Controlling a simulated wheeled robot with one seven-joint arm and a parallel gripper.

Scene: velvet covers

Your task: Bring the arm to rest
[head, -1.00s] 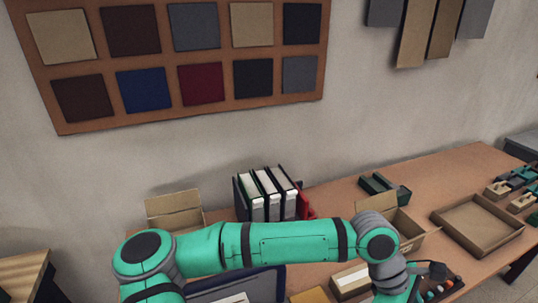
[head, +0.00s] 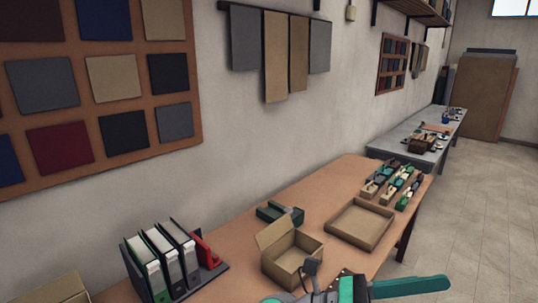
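My arm (head: 408,287) shows only in part, at the bottom edge of the head view, as green and dark links right of centre. A small dark part of its wrist end (head: 312,267) stands up in front of the open cardboard box (head: 283,262). The fingers of my gripper are not visible, so its opening and anything in it cannot be told. The arm end overlaps the near edge of the brown table (head: 237,241) in the picture; whether it touches anything is unclear.
Binders (head: 165,262) stand in a rack at left. A shallow tray (head: 360,224) and small trays of parts (head: 392,184) sit farther right. A grey table (head: 400,140) stands beyond. The floor (head: 470,225) at right is clear.

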